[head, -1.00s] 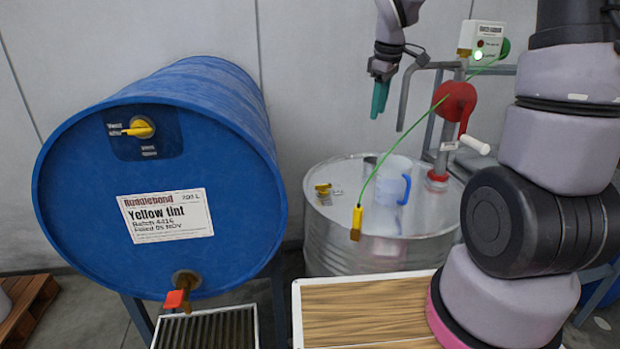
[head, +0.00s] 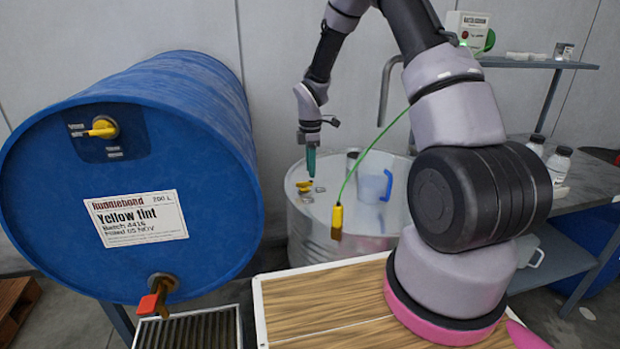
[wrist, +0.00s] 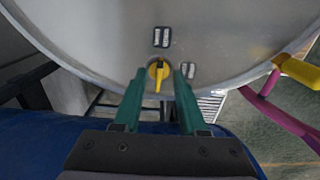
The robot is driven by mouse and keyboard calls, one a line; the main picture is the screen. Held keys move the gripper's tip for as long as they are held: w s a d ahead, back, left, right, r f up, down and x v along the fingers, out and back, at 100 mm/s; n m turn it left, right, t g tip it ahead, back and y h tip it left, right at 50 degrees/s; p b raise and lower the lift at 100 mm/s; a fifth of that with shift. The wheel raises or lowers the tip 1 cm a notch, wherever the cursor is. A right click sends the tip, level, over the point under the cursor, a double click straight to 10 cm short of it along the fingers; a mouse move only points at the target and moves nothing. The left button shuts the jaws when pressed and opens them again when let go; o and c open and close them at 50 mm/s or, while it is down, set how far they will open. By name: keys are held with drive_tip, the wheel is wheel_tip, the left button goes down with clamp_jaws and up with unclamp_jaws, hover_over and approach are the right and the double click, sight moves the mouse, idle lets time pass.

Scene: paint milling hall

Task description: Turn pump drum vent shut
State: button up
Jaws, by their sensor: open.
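The pump drum is a steel drum (head: 315,229) standing upright behind the wooden-topped surface. Its vent (head: 305,186) is a small yellow lever on a brass fitting on the lid. In the wrist view the vent (wrist: 159,75) lies near the lid's rim, its lever pointing toward the bottom of the picture. Two small label plates lie by it, one above and one to the right; their text is unreadable. My gripper (head: 311,172) points down just above the vent. In the wrist view its teal fingers (wrist: 158,88) are open, one either side of the lever, with nothing visibly gripped.
A blue drum (head: 60,200) with its own yellow vent (head: 102,127) and a red-handled tap (head: 150,300) lies at left. A clear jug (head: 372,187) with a blue handle stands on the lid. A green cable with a yellow clamp (head: 337,217) hangs in front of the steel drum.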

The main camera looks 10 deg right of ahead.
sight(305, 186)
drive_tip(key=shift+f, duration=2.05)
clamp_jaws()
